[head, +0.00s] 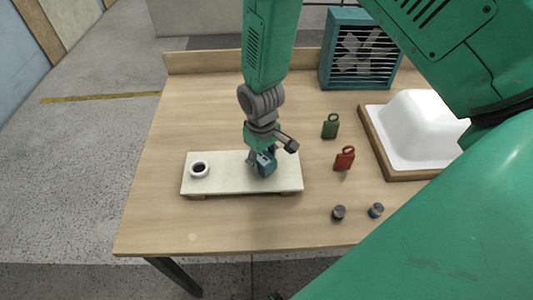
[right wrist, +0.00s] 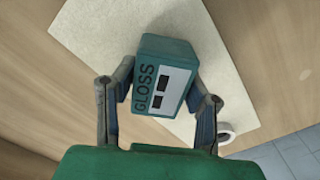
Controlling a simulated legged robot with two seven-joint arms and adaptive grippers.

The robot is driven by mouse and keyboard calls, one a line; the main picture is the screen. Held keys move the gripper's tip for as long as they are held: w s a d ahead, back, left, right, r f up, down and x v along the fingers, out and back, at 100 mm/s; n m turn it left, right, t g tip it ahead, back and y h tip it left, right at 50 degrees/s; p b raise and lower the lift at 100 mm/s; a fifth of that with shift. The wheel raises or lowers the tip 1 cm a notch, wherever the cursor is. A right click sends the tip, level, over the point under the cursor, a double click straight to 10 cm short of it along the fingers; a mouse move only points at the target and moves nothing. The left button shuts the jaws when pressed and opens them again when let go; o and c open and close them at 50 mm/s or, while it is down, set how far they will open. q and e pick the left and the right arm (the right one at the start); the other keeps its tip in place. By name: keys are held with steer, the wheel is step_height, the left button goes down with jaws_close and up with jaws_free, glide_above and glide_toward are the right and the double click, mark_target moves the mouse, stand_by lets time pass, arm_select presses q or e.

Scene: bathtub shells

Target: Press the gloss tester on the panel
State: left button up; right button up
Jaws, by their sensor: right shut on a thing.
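The gloss tester (head: 267,168) is a small teal box. In the right wrist view the tester (right wrist: 165,75) shows its "GLOSS" lettering and a pale face with two dark windows. My right gripper (head: 262,161) is shut on it, with one finger on each side in the right wrist view (right wrist: 162,100). The panel (head: 228,181) is a cream board on low wooden supports. The tester is over the panel's right half; I cannot tell whether its underside touches. The panel (right wrist: 90,30) also lies behind the tester in the right wrist view. My left gripper is not in view.
To the right are a green tagged weight (head: 330,127), a red one (head: 344,159), two small dark knobs, and a white shell (head: 420,125) on a wooden base. A teal fan (head: 360,52) stands behind. The table's left side is clear.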

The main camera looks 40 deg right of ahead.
steer(key=shift+a, duration=0.25)
steer(key=shift+d, duration=0.6)
steer(key=shift+d+f, duration=0.25)
steer(key=shift+d, duration=0.5)
steer(key=shift+a, duration=0.45)
steer(key=shift+a+r, duration=0.2)
steer(key=shift+a, duration=0.5)
steer(key=shift+d+f, duration=0.15)
steer(key=shift+d, duration=0.45)
steer(key=shift+d+f+p, duration=0.1)
steer(key=shift+d+p, duration=0.2)
steer(key=shift+d, duration=0.05)
steer(key=shift+a, duration=0.8)
steer(key=shift+d, duration=0.65)
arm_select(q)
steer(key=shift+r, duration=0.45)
arm_select(e)
steer(key=shift+a, duration=0.45)
